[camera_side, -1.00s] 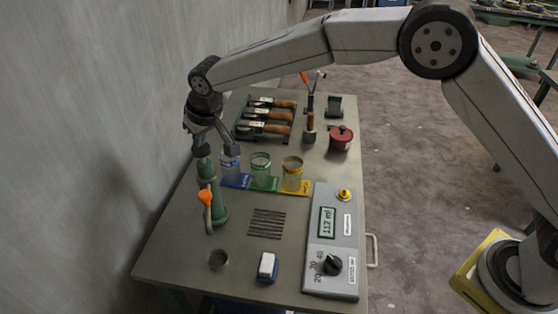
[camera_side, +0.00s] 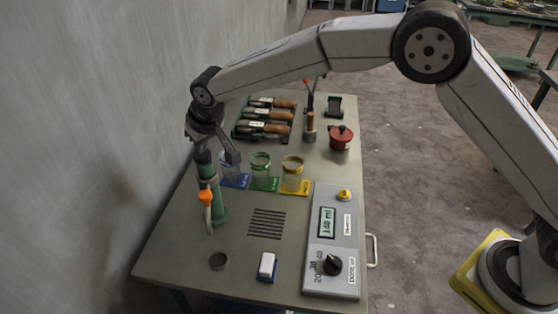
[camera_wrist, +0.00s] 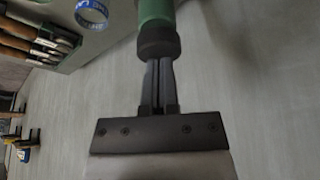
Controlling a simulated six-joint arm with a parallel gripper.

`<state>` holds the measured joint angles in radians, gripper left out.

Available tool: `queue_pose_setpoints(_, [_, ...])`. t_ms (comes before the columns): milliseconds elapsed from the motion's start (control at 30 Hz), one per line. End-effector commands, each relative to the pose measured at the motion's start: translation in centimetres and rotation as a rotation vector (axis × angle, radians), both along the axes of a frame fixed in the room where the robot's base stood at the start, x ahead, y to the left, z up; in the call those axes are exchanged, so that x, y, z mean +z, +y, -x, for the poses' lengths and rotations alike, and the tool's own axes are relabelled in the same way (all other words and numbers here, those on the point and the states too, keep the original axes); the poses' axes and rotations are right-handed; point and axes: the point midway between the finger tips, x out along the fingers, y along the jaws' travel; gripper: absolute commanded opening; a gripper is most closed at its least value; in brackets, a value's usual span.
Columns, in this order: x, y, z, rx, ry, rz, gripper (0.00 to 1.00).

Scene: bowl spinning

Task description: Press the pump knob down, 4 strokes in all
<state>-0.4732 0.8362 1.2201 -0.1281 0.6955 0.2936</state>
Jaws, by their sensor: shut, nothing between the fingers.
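The pump (camera_side: 220,208) is a green upright cylinder with a black knob (camera_side: 203,157) on top and an orange-tipped spout (camera_side: 206,198), at the left of the table. My gripper (camera_wrist: 158,62) is shut and empty, pointing down. In the wrist view its fingertips meet the black knob (camera_wrist: 158,42), with the green pump body (camera_wrist: 155,12) beyond. In the side view my gripper is directly over the pump, and the knob sits low, close to the green body. A grey panel's display (camera_side: 327,222) appears to read 140 ml.
A wall is close on the left.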

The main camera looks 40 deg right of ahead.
Motion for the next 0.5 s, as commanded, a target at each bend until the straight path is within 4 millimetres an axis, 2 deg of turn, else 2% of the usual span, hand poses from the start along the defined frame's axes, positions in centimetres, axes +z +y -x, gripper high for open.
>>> queue_pose_setpoints(167, [-0.1,-0.1,0.1,-0.001,0.007,0.004,0.00])
queue_pose_setpoints(500, [1.3,-0.1,0.1,-0.001,0.007,0.004,0.00])
